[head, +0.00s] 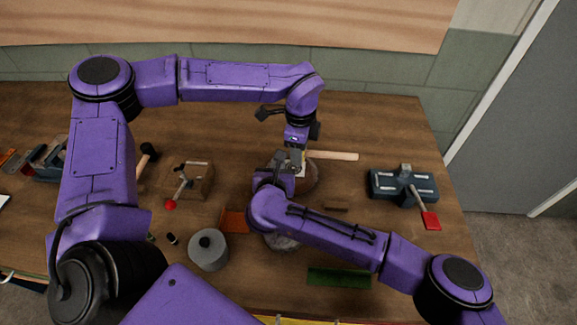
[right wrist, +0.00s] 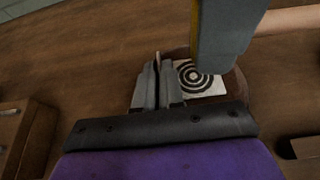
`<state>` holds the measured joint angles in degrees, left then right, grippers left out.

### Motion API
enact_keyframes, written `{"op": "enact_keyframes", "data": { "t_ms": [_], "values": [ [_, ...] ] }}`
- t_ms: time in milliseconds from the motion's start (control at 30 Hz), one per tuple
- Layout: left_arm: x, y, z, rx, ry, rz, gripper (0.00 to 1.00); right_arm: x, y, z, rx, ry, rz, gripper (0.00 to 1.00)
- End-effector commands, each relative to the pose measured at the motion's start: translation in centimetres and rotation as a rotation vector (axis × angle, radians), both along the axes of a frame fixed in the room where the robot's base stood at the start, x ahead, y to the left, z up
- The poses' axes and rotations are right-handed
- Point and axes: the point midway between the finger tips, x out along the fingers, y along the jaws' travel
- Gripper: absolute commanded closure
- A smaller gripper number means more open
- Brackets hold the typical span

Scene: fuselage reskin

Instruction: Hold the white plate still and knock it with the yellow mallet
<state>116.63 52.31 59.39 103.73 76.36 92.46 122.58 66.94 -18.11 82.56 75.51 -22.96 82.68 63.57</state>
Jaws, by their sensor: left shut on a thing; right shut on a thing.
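The white plate (right wrist: 203,80) has dark concentric rings and lies on a brown rounded support (right wrist: 236,87); in the head view a bit of the plate (head: 300,170) shows between my arms. My right gripper (right wrist: 157,72) is shut at the plate's left edge, its tips on a thin upright edge that looks like part of the plate. My left gripper (head: 297,160) is above the plate, shut on the mallet, whose pale wooden handle (head: 334,155) sticks out to the right. In the right wrist view a grey part with a yellow edge hangs over the plate. The mallet's head is mostly hidden.
A dark blue vise (head: 388,184) with a red-ended lever stands to the right. A wooden block (head: 203,187) with a red-knobbed clamp and a grey cylinder (head: 208,256) stand to the left. A green strip (head: 338,278) lies near the front. The table's back right is clear.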

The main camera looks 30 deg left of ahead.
Motion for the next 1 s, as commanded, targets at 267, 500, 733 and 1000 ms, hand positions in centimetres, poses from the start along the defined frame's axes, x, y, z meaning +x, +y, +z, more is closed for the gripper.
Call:
{"op": "enact_keyframes", "data": {
  "t_ms": [267,500,733,1000],
  "values": [
    [0.1,0.0,0.3,0.0,-0.002,0.0,1.0,0.0,0.0,0.0,0.0,0.0,0.0,1.0],
    [0.1,0.0,3.0,0.0,-0.004,0.0,1.0,0.0,0.0,0.0,0.0,0.0,0.0,1.0],
    [0.0,0.0,5.0,0.0,-0.002,0.0,1.0,0.0,0.0,0.0,0.0,0.0,0.0,1.0],
    [0.0,0.0,5.1,-0.001,-0.001,-0.001,1.0,0.0,0.0,0.0,0.0,0.0,0.0,0.76]
  ]
}}
